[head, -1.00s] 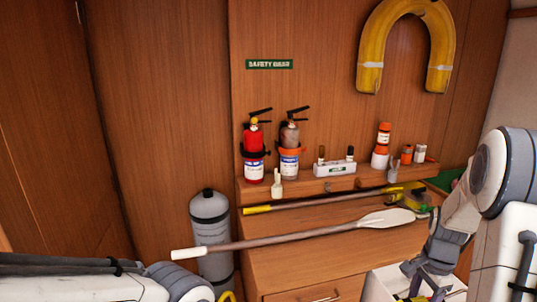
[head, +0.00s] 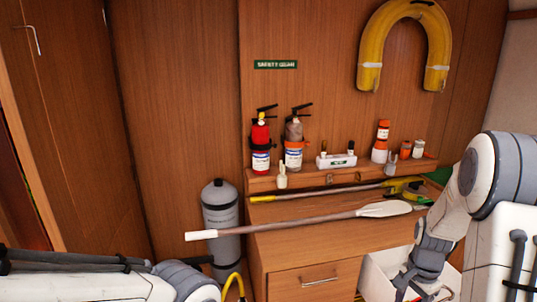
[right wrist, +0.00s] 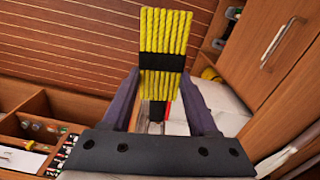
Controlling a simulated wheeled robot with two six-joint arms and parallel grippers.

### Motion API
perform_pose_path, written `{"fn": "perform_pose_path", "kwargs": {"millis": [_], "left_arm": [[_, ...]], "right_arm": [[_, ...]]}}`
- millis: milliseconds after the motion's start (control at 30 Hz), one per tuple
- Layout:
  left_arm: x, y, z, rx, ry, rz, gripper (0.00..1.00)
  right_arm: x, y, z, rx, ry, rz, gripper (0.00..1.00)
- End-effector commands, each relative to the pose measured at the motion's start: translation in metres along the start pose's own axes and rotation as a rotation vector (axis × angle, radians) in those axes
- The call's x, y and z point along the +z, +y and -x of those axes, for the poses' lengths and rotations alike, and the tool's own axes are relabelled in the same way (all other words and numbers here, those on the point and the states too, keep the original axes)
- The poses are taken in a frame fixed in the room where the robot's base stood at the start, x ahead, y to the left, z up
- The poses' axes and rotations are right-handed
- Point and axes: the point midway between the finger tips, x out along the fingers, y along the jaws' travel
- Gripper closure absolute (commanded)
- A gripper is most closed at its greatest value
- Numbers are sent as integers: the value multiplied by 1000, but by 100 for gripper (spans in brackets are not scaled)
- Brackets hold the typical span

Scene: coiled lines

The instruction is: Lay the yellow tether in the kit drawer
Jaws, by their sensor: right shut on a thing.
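The yellow tether (right wrist: 166,45) is a bundle of parallel yellow strands with a black band around its middle. In the right wrist view it stands up between the two dark fingers of my right gripper (right wrist: 158,110), which is shut on it. In the head view my right gripper (head: 408,284) is low at the right, over a white open box-like drawer (head: 374,283) at the front of the wooden cabinet. The tether is hard to make out there. My left arm enters at the lower left, but its gripper is out of view.
A paddle (head: 300,223) lies across the cabinet top, its handle sticking out left. A yellow-ended pole (head: 325,190) lies behind it. Two extinguishers (head: 261,150) stand at the back. A grey cylinder (head: 221,215) stands left of the cabinet. A wooden compartment tray (right wrist: 40,130) shows in the wrist view.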

Motion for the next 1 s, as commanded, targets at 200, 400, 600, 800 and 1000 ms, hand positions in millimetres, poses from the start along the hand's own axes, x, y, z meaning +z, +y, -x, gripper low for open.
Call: {"fn": "perform_pose_path", "kwargs": {"millis": [200,400,600,800,1000], "left_arm": [[0,0,0,0,0,0,28],[0,0,0,0,0,0,28],[0,0,0,0,0,0,28],[0,0,0,0,0,0,28],[0,0,0,0,0,0,28]], "right_arm": [[40,-25,-26,3,-4,290,100],[99,-47,-60,4,-6,694,100],[158,-56,-89,3,-4,1103,100],[179,-56,-99,0,-1,1262,100],[180,-57,-100,-1,1,1271,100]]}}
